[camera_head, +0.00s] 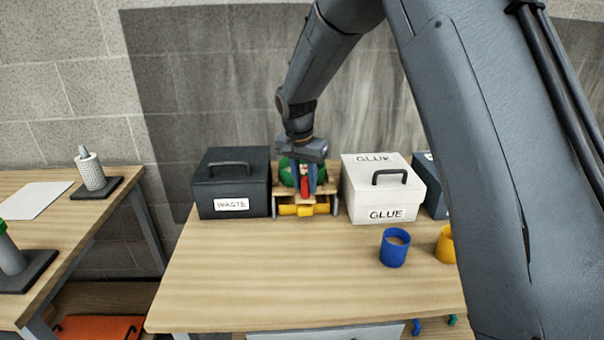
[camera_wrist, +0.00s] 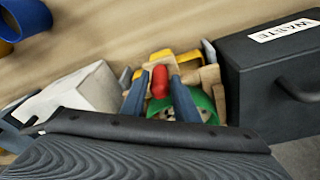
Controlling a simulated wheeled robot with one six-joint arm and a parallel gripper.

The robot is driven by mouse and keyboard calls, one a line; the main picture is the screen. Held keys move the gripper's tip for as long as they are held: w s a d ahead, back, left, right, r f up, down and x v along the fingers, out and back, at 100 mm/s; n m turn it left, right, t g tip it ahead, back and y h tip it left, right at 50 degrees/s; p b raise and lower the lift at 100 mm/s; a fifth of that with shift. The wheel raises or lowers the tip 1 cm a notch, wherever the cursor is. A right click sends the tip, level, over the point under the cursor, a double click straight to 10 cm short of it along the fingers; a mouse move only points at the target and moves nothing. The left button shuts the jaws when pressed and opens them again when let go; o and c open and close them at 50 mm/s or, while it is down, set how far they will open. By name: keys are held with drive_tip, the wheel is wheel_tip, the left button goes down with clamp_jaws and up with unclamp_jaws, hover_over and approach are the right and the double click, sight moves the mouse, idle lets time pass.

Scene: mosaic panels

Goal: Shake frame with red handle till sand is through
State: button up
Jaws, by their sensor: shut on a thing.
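My gripper (camera_head: 306,178) reaches down between the two lidded boxes and is shut on the red handle (camera_head: 305,188). In the wrist view the gripper's blue fingers (camera_wrist: 160,92) stand on both sides of the red handle (camera_wrist: 160,81). The wooden frame (camera_head: 321,189) shows around and below the fingers, over a yellow thing (camera_head: 303,210). A round green thing (camera_head: 288,172) sits just behind the handle and also shows in the wrist view (camera_wrist: 203,103). My gripper hides much of the frame, and I cannot see any sand clearly.
A dark box marked WASTE (camera_head: 233,183) stands close on the left, and a white box marked GLUE (camera_head: 383,188) close on the right. A blue cup (camera_head: 394,247) and a yellow cup (camera_head: 446,245) stand in front. The table's front left (camera_head: 260,270) is clear.

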drive_tip(key=shift+w, duration=0.7)
idle(0.3)
drive_tip(key=o, duration=1.8)
drive_tip(key=shift+r, duration=0.1)
drive_tip(key=shift+r+p, duration=2.15)
drive_tip(key=shift+r, duration=1.8)
drive_tip(key=shift+s+f, duration=0.1)
